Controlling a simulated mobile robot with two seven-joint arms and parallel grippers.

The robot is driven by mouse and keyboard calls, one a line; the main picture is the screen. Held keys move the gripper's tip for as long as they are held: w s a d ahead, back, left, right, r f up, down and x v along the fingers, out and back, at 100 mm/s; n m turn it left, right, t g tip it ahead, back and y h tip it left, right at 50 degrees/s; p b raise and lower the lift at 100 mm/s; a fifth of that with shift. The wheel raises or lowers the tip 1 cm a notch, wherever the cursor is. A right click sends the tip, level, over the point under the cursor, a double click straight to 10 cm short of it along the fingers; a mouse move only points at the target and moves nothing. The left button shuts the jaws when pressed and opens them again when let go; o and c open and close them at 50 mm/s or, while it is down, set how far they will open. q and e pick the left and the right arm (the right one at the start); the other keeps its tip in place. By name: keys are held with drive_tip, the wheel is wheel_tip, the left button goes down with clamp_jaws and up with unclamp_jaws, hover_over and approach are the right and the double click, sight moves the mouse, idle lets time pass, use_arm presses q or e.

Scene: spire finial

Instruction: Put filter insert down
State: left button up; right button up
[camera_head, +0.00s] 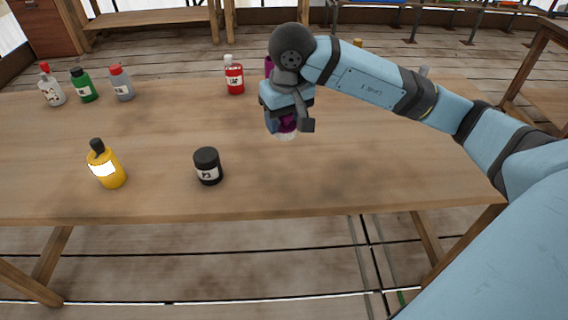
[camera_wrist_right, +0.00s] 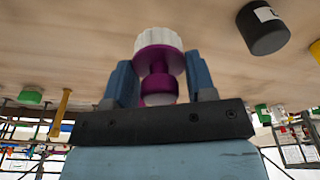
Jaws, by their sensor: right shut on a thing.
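The filter insert, a purple piece with a ribbed white end, shows in the head view (camera_head: 287,124) below my right gripper. In the right wrist view the filter insert (camera_wrist_right: 159,58) sits between both fingers, white end pointing away from the palm. My right gripper (camera_head: 288,121) is shut on its purple part, over the middle of the table (camera_head: 380,150). I cannot tell whether the white end touches the tabletop. The gripper hides part of the insert. My left gripper is not in view.
A black jar (camera_head: 207,166) and a yellow bottle (camera_head: 106,168) stand left of the gripper. A red bottle (camera_head: 234,76) stands behind, with a purple thing (camera_head: 269,66) partly hidden by my arm. White, green and grey bottles stand far left. The tabletop's front middle is clear.

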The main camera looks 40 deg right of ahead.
hover_over(284, 170)
drive_tip(key=f, duration=0.5)
drive_tip(key=f+b, duration=0.1)
drive_tip(key=f, duration=0.1)
drive_tip(key=shift+s+a+f, duration=0.1)
drive_tip(key=shift+s+f, duration=0.05)
drive_tip(key=shift+s, duration=0.1)
wheel_tip(284, 170, down, 5)
drive_tip(key=shift+r+b, duration=0.2)
drive_tip(key=shift+b, duration=0.1)
drive_tip(key=shift+f, duration=0.1)
drive_tip(key=shift+f+b, duration=0.2)
drive_tip(key=shift+b, duration=0.1)
drive_tip(key=o, duration=0.9)
drive_tip(key=shift+r, duration=0.1)
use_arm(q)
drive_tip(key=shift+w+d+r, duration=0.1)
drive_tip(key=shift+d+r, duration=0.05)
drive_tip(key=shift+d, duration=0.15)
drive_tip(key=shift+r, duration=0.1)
use_arm(e)
drive_tip(key=shift+r, duration=0.1)
